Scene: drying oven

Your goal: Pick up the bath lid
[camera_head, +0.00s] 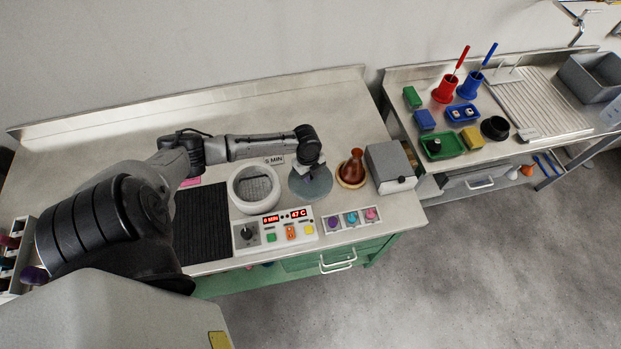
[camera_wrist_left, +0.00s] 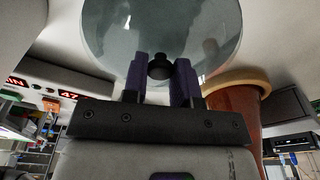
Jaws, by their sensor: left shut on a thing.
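The bath lid (camera_head: 318,189) is a round, see-through grey-blue disc just right of the white round bath (camera_head: 238,196). I cannot tell whether it rests on the steel bench or hangs slightly above it. My left gripper (camera_head: 310,168) is over the lid. In the left wrist view the purple fingers of the left gripper (camera_wrist_left: 161,78) are shut around the small black knob (camera_wrist_left: 160,66) at the middle of the lid (camera_wrist_left: 118,35). The bath is open on top, with a grey grid inside. My right gripper is not in view.
A brown flask (camera_head: 355,168) and a grey box (camera_head: 388,166) stand close right of the lid. A control panel (camera_head: 275,230) with red displays and a tray of coloured knobs (camera_head: 351,219) lie in front. A black ribbed mat (camera_head: 203,222) is left of the bath. The back of the bench is mostly clear.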

